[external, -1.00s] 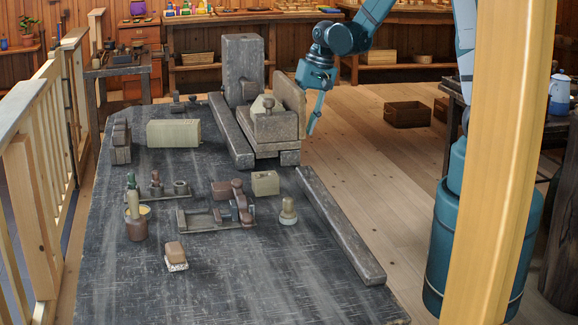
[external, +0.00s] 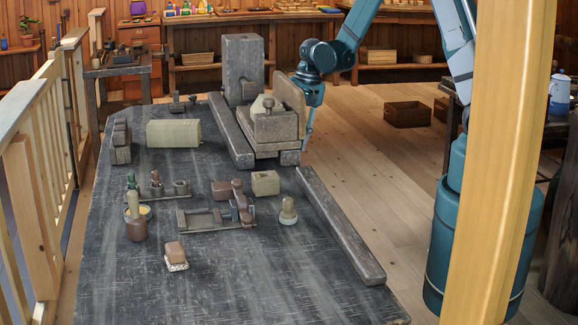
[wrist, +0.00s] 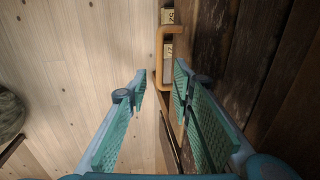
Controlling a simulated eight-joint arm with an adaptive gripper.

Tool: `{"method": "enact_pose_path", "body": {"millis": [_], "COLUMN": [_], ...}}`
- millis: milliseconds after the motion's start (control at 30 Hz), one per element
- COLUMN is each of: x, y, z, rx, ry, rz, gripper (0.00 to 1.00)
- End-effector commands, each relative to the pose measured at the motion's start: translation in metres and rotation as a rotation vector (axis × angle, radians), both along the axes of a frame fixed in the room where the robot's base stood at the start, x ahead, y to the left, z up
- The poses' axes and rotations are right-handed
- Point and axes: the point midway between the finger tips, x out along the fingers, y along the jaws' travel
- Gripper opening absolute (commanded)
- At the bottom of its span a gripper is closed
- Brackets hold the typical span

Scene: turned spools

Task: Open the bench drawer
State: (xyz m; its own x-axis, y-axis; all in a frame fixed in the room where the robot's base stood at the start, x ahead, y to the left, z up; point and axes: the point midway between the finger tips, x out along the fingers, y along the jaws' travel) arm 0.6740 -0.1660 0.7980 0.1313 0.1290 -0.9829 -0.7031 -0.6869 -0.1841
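The bench (external: 230,280) is a long dark worn table. Its drawer front cannot be made out in the external view. In the wrist view, a tan-orange U-shaped handle (wrist: 159,45) stands out from the dark wood (wrist: 225,40), with small numbered cream pieces inside its loop. My gripper (external: 307,140) is low beside the bench's right edge, near the wooden vise-like block. In the wrist view my gripper (wrist: 160,85) is open. The handle's near end shows between the fingertips, and the right fingertip lies close to the wood. Contact cannot be told.
The vise-like block (external: 275,125) stands on the bench edge close to my gripper. A long wooden bar (external: 340,225) lies along the right edge, and several small tools and blocks cover the top. The plank floor (external: 385,190) right of the bench is open.

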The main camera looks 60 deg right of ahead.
Motion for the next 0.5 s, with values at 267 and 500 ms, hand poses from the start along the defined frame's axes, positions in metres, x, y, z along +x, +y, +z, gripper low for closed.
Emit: {"method": "enact_pose_path", "body": {"millis": [267,500], "x": [0.001,0.004], "y": [0.001,0.003], "z": [-0.006,-0.025], "rx": [0.0,0.0], "ry": [0.0,0.0], "rz": [0.0,0.0], "gripper": [0.24,0.24]}}
